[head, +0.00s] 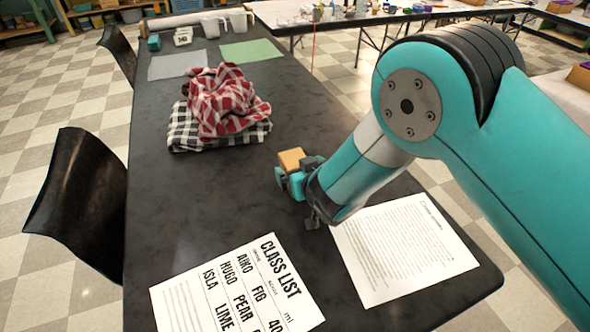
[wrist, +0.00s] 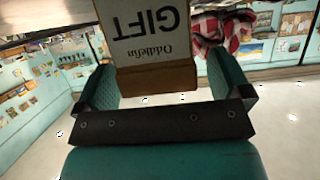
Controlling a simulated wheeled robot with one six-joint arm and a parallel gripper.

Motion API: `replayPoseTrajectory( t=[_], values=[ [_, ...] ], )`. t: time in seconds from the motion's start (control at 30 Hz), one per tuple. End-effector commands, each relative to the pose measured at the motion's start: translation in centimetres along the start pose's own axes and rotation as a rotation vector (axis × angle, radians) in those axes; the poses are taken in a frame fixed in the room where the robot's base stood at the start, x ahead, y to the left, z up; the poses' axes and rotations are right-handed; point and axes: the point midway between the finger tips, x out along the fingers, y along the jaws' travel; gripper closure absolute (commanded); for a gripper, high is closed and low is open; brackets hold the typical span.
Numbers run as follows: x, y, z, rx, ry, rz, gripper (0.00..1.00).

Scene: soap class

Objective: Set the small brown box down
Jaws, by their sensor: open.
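The small brown box (head: 291,160) is at my gripper (head: 288,180), over the middle of the dark table. In the wrist view the box (wrist: 150,78) shows a brown face and a pale face with upside-down "GIFT" lettering. My gripper is open there too (wrist: 161,72), with one teal finger on each side of the box and a visible gap on both sides. The box's underside is hidden, so I cannot tell whether it touches the table.
A class list sheet (head: 236,290) and a text page (head: 400,250) lie on the near table (head: 215,205). Bare tabletop lies left of the box. A black chair (head: 80,195) stands at left.

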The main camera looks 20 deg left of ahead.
Motion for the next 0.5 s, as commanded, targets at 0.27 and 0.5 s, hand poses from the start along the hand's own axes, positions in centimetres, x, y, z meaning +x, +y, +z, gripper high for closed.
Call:
replayPoseTrajectory(
  t=[0.27, 0.5],
  values=[
    [-0.04, -0.01, 0.02, 0.0, 0.0, 0.0, 0.53],
    [-0.05, -0.03, -0.02, 0.0, 0.0, 0.0, 0.64]
  ],
)
